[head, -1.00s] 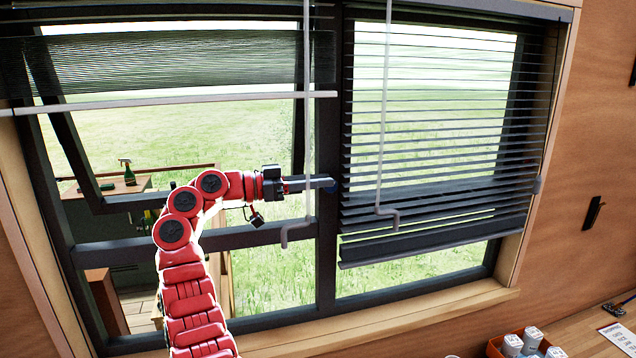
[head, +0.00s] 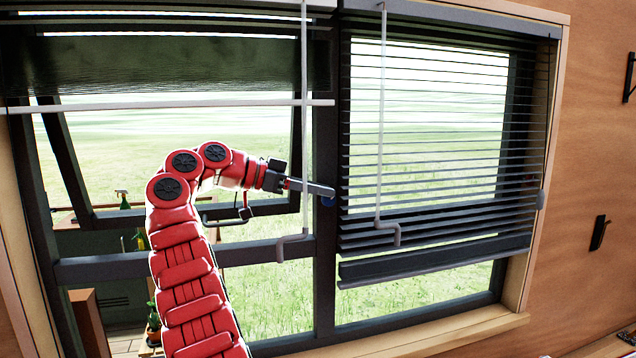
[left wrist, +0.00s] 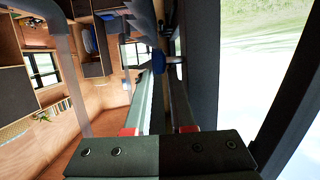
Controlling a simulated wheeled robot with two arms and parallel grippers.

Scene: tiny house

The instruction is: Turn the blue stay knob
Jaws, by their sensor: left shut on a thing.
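My right gripper is not in view.
The left window sash (head: 180,212) is tilted open. A clear wand (head: 304,130) hangs close to my left gripper, and a second wand (head: 380,120) hangs before the lowered right blind (head: 440,140). The wooden sill (head: 430,338) runs below.

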